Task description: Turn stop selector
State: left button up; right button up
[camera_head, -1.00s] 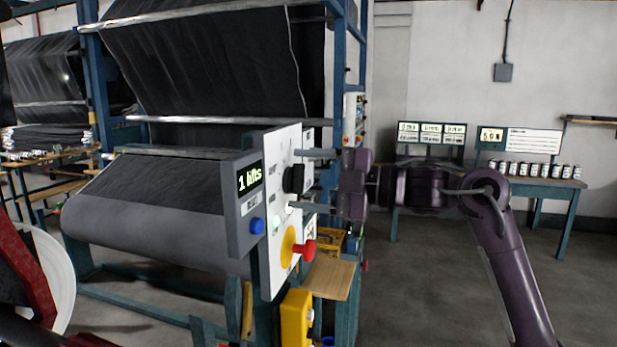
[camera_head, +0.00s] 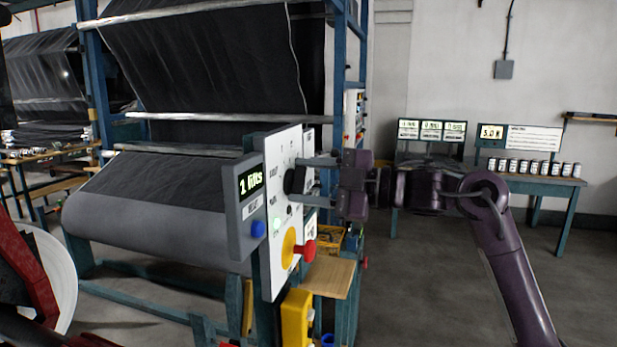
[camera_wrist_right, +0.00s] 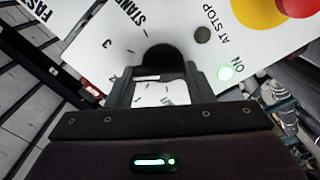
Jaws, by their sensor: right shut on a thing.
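The stop selector is a black knob (camera_head: 294,180) on a white panel (camera_head: 276,250) at the side of the cloth machine. It also shows in the right wrist view (camera_wrist_right: 165,57), with printed numbers and the word STAND around it. My right gripper (camera_head: 307,177) comes from the right and is shut on the knob. In the right wrist view its two fingers (camera_wrist_right: 160,75) lie on either side of the knob, hiding part of it. My left gripper is out of view; only part of a red arm shows at the left edge.
A grey box (camera_head: 245,200) with a lit lifts display and blue button adjoins the panel. A yellow and red stop button (camera_head: 290,248) sits below the knob, and a green lamp (camera_wrist_right: 225,72) beside it. A wooden shelf (camera_head: 332,277) juts out below. The floor at right is clear.

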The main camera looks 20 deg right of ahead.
jog(key=m+p, duration=0.2)
jog(key=m, duration=0.2)
jog(key=shift+w+m, duration=0.1)
jog(key=shift+m, duration=0.3)
dwell(0.4)
jog(key=o, duration=1)
jog(key=shift+c, duration=0.2)
jog(key=b+v, duration=0.3)
jog(key=v, duration=0.5)
